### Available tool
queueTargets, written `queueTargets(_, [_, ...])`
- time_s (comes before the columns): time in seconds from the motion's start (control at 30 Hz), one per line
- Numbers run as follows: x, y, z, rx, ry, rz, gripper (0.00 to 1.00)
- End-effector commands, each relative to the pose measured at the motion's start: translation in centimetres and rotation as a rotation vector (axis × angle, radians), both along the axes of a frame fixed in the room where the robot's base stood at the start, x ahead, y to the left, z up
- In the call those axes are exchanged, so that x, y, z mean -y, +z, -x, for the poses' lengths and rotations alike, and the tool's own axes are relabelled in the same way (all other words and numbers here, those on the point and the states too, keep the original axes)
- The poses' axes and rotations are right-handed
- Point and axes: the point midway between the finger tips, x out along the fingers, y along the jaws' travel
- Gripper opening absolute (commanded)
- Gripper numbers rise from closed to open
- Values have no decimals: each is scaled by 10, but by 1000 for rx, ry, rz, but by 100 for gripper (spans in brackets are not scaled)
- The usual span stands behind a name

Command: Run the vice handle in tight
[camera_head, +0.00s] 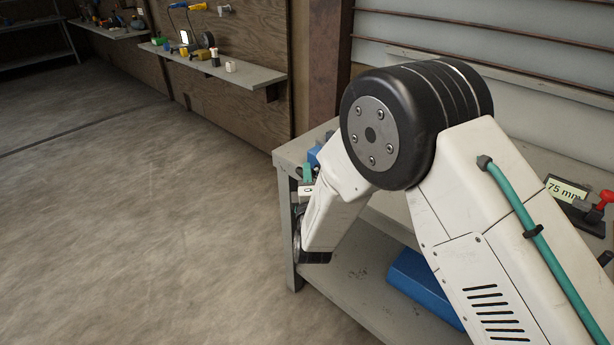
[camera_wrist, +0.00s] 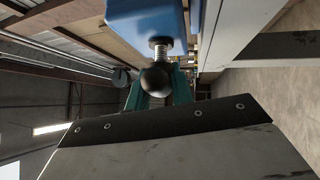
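The blue vice (camera_wrist: 150,18) fills the top middle of the wrist view. A bright threaded screw (camera_wrist: 160,46) comes out of it towards me, with a round black knob (camera_wrist: 155,80) in front. My gripper (camera_wrist: 160,92) has teal fingers, one on each side of the knob. The fingers stand apart, but I cannot tell whether they touch the knob or a bar behind it. In the head view, my gripper (camera_head: 307,174) shows only as a bit of teal at the bench's left end, beside a sliver of the blue vice (camera_head: 314,156). My arm hides most of it.
The grey workbench (camera_head: 290,152) has a lower shelf with a blue box (camera_head: 422,287). A "75 mm" sign (camera_head: 567,188) and a red-knobbed device (camera_head: 600,203) stand at the right. A wall shelf (camera_head: 215,70) holds small items. The concrete floor at left is clear.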

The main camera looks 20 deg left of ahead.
Motion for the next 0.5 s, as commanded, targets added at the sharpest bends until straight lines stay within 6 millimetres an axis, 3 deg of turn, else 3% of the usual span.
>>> queueTargets(0.5, [-1,-2,1,72,2,-174,0])
